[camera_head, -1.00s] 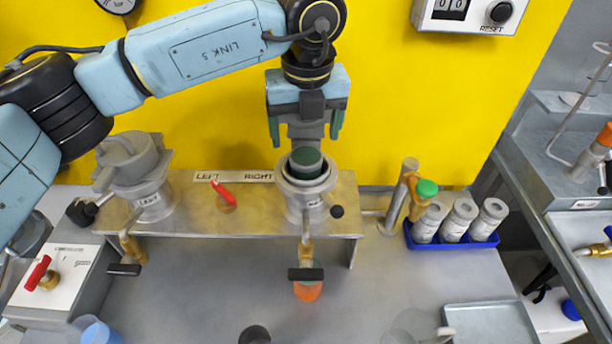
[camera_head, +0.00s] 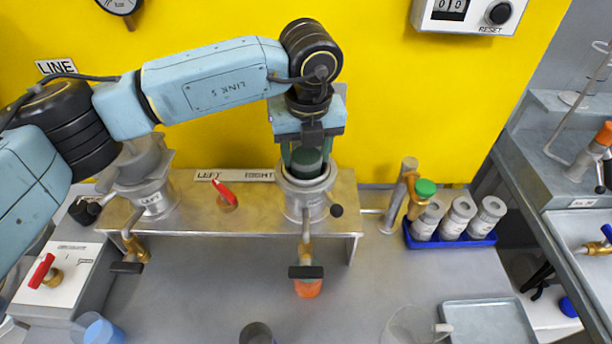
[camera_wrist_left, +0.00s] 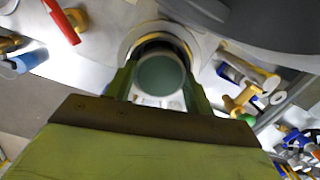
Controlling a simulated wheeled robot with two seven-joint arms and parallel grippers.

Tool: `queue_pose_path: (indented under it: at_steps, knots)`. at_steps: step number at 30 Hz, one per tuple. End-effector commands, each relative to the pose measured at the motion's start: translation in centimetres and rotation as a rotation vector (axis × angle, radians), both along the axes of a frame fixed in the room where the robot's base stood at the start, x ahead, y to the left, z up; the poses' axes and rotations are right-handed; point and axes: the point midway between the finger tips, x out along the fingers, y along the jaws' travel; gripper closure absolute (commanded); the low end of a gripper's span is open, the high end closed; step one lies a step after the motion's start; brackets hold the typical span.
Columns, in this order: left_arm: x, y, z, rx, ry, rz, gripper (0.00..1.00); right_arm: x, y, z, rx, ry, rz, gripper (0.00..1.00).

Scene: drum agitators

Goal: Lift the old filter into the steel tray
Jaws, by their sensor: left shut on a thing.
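The old filter (camera_head: 306,161) is a dark green-topped cylinder in the open right housing (camera_head: 304,200). Its round green end also shows in the left wrist view (camera_wrist_left: 160,76). My left gripper (camera_head: 306,158) points down into the housing's mouth, its green fingers shut on the filter from both sides. The filter's lower part is hidden inside the housing. The steel tray (camera_head: 490,322) lies at the bottom right of the bench and looks empty. My right gripper does not show.
The left housing (camera_head: 150,185) stands on the same metal stand, partly behind my arm. A red lever (camera_head: 224,193) sits between the housings. A blue rack (camera_head: 450,240) holds several pale cartridges. An orange-bottomed cup (camera_head: 308,287) is under the right housing's tap. A clear jug (camera_head: 408,326) stands beside the tray.

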Motion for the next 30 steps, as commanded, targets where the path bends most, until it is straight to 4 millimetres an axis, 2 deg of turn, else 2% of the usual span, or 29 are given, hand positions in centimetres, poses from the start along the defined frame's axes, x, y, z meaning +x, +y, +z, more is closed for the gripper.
queue_pose_path:
  at_steps: [1, 3, 11, 16, 23, 30]
  knots:
    - [0.0, 0.0, 0.0, 0.000, 0.000, 0.000, 0.73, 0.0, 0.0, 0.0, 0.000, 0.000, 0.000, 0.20]
    - [0.0, 0.0, 0.0, 0.000, 0.000, 0.000, 0.83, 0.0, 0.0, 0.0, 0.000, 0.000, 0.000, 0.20]
    - [0.0, 0.0, 0.1, -0.001, -0.001, 0.000, 0.83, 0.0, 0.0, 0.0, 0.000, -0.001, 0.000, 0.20]
    - [0.0, 0.0, 1.1, -0.001, -0.001, 0.000, 0.83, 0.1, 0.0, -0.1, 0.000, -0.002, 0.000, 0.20]
    - [0.1, -0.1, 4.5, -0.001, -0.005, 0.000, 0.83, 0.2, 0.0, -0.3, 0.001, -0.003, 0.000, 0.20]
    - [0.1, 0.0, 9.4, -0.002, -0.005, 0.000, 0.83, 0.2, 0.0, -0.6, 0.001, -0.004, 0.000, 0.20]
